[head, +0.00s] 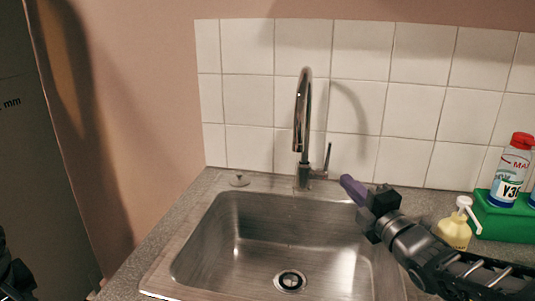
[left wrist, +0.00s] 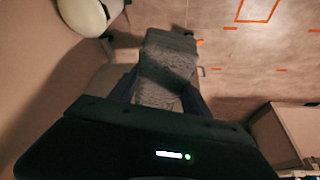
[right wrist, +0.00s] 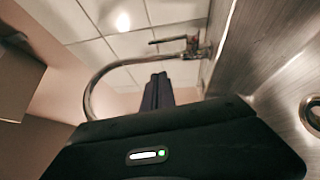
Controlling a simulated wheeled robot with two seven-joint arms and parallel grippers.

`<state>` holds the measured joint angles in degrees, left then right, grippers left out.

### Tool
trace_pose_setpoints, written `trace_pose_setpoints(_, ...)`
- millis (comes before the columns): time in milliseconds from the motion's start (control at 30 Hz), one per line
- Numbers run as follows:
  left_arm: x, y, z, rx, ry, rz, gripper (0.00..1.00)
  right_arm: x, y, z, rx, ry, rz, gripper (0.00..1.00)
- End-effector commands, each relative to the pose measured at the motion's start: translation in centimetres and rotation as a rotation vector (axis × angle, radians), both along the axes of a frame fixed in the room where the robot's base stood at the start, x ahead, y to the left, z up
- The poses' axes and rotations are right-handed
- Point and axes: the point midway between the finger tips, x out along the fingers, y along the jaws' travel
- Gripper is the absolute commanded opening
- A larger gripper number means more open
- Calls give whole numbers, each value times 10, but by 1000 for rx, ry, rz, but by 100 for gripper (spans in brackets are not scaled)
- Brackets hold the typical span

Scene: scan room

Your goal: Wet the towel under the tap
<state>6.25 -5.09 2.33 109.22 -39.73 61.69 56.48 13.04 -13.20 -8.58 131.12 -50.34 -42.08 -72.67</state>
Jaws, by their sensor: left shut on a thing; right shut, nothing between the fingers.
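The tap (head: 303,120) is a tall chrome faucet with a bent spout and a side lever (head: 325,165), behind the steel sink (head: 210,240). No water stream shows. My right gripper (head: 348,186) is shut and empty at the sink's back right, right of the lever. In the right wrist view its fingers (right wrist: 158,82) are together, with the tap (right wrist: 100,75) beyond. The grey towel (left wrist: 170,52) hangs in my left gripper (left wrist: 158,88), which is shut on it above the floor. The towel is not in the head view; only a dark bit of my left arm shows there.
A small knob (head: 239,180) is at the back left. The basin is empty around its drain (head: 290,281). A wall closes the left side.

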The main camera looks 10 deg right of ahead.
Motion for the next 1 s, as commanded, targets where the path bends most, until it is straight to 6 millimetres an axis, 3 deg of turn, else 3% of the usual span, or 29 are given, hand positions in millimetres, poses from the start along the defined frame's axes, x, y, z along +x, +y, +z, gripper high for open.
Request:
trace_pose_setpoints(500, 0, 0, 14, 0, 0, 0, 24, 93, 13, 10, 2, 2, 1, 0)
trace_pose_setpoints(733, 0, 0, 22, 0, 0, 0, 24, 115, -7, 13, 0, 2, 0, 0)
trace_pose_setpoints(1000, 0, 0, 22, 0, 0, 0, 24, 119, -11, 13, 2, 1, -1, 0)
